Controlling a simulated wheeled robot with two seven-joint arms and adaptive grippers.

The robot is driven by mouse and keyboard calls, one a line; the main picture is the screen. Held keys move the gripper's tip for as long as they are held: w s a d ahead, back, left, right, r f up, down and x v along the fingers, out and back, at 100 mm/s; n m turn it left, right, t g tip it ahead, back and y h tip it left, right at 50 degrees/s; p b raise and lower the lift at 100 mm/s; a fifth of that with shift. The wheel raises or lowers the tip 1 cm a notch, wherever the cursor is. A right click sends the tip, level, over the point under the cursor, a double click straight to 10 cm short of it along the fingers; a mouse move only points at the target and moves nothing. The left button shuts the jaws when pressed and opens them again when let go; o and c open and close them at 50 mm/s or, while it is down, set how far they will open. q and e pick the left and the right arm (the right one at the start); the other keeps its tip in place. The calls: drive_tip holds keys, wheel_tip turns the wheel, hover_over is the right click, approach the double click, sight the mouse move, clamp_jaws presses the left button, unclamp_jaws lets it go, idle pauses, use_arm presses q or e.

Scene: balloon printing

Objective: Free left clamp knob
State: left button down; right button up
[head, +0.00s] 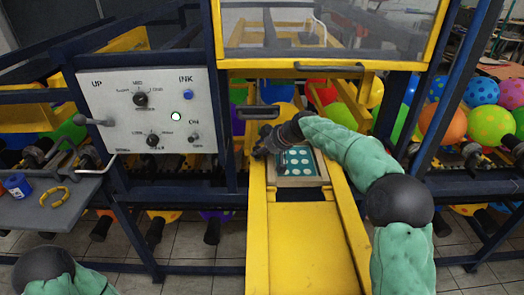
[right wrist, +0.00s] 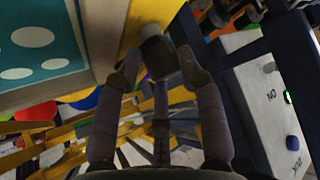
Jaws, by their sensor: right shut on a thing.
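A teal printing plate with white dots (head: 297,162) sits in a pale wooden frame on the yellow slide (head: 300,240); the plate also fills the upper left of the right wrist view (right wrist: 40,42). The left clamp knob (right wrist: 156,50) is a small grey-black cylinder by the frame's edge, against yellow metal. My right gripper (head: 264,150) is at the left edge of the frame, and in the right wrist view its fingers (right wrist: 160,64) are shut on the knob. In the head view the gripper hides the knob. My left gripper is out of view; only part of its arm shows bottom left.
A control panel (head: 145,112) with knobs and a lit button stands left of the slide. A yellow-framed clear guard (head: 325,66) with a handle is above. A grey side shelf (head: 50,205) holds a blue bottle (head: 17,185) and a yellow ring (head: 53,196). Balloons hang behind.

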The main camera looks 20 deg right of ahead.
drive_tip(key=shift+w+a+r+n+y+b, duration=0.15)
drive_tip(key=shift+r+n+y+b, duration=0.15)
drive_tip(key=shift+r+n+y, duration=0.25)
drive_tip(key=shift+f+n+g, duration=0.1)
drive_tip(key=shift+n+g, duration=0.2)
drive_tip(key=shift+n, duration=0.05)
drive_tip(key=o, duration=1)
drive_tip(key=shift+a, duration=0.3)
drive_tip(key=shift+f, duration=0.15)
drive_tip(key=shift+f, duration=0.1)
drive_tip(key=v, duration=1.2)
